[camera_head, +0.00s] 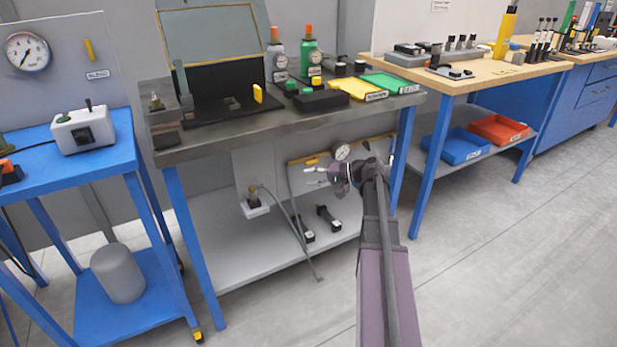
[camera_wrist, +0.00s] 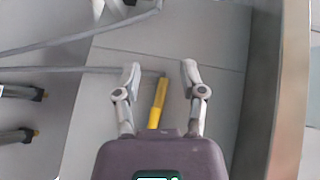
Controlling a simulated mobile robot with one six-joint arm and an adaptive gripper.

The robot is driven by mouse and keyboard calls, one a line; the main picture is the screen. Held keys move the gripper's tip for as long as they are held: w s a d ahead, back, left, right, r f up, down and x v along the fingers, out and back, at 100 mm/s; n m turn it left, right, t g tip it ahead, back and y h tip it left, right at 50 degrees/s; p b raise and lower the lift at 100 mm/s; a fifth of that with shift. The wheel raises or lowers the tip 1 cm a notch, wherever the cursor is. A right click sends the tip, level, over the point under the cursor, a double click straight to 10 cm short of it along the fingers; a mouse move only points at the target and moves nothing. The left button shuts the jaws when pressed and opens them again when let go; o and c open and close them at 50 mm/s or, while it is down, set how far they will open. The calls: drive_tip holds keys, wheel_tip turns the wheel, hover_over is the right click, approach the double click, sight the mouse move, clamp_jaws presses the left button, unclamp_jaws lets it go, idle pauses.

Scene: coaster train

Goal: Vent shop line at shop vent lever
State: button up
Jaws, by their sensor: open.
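A yellow bar (camera_wrist: 158,102), which looks like the vent lever, lies between my open fingers in the wrist view. Its far end meets a grey pipe near the fingertips. I cannot see that either finger touches it. My gripper (camera_wrist: 160,74) is open and shows nothing held. In the head view my gripper (camera_head: 351,166) is below the grey-topped workbench (camera_head: 290,128), in front of a small round gauge (camera_head: 341,151). A yellow piece (camera_head: 305,161) shows just left of the gauge, partly behind a finger. No label on the lever is readable.
A blue cart (camera_head: 125,305) stands left. Floor in front is clear.

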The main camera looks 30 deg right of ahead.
sight(309, 162)
drive_tip(key=d+f+m+t+y+b, duration=0.1)
drive_tip(key=d+t+b, duration=0.3)
drive_tip(key=d+b, duration=0.4)
drive_tip(key=d+f, duration=0.1)
drive_tip(key=d, duration=0.4)
drive_tip(key=shift+s+d+f+t+y, duration=0.2)
drive_tip(key=shift+s+f+t+y, duration=0.1)
drive_tip(key=shift+s+f+t, duration=0.1)
drive_tip(key=shift+w+a, duration=0.1)
drive_tip(key=p+x, duration=0.2)
drive_tip(key=x, duration=1.1)
drive_tip(key=shift+w+a, duration=0.15)
drive_tip(key=shift+a, duration=0.1)
drive_tip(key=shift+c, duration=0.2)
clamp_jaws()
